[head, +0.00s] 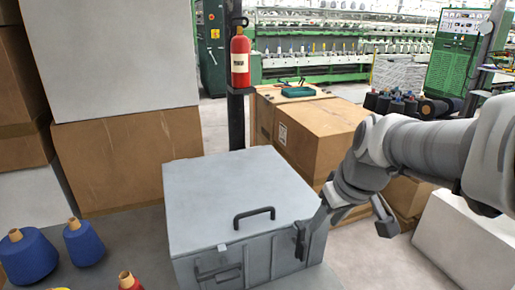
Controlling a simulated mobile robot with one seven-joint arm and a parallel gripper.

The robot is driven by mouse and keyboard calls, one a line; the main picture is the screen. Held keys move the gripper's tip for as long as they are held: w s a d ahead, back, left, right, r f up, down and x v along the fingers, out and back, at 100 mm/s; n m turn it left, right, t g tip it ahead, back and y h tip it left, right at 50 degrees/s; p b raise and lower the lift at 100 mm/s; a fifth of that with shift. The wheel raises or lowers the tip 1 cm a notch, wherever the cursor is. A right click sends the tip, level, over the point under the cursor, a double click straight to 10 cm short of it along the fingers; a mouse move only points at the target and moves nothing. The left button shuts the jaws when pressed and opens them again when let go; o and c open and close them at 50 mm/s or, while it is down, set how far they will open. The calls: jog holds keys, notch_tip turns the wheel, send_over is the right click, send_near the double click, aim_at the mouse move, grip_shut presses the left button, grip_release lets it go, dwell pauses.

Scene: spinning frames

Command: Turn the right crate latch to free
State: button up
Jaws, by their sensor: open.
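The grey crate (215,190) stands on the floor in the middle of the head view, its lid down. A dark handle (254,215) is fixed on the lid near the front edge. The right crate latch (300,242) is a dark upright piece on the front face near the right corner. A left latch (218,271) lies roughly level on the front face. My gripper (314,224) reaches in from the right, with its tips close beside the right latch. It is open; whether it touches or straddles the latch is too small to tell.
Cardboard boxes (322,130) stand behind the crate at the right, and a larger box (130,160) at the back left. Blue yarn cones (85,243) stand at the left front. A red fire extinguisher (240,58) is on a post behind. A white box (465,240) is at the right.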

aim_at(306, 248)
jog(key=b+x, duration=0.1)
jog(key=x, duration=0.5)
jog(key=b+x, duration=0.2)
jog(key=x, duration=0.5)
jog(key=b+x, duration=0.1)
jog(key=x, duration=0.5)
jog(key=shift+w+d+f+b, duration=0.25)
jog(key=shift+w+b, duration=0.15)
jog(key=shift+w, duration=0.1)
grip_shut()
dwell(0.4)
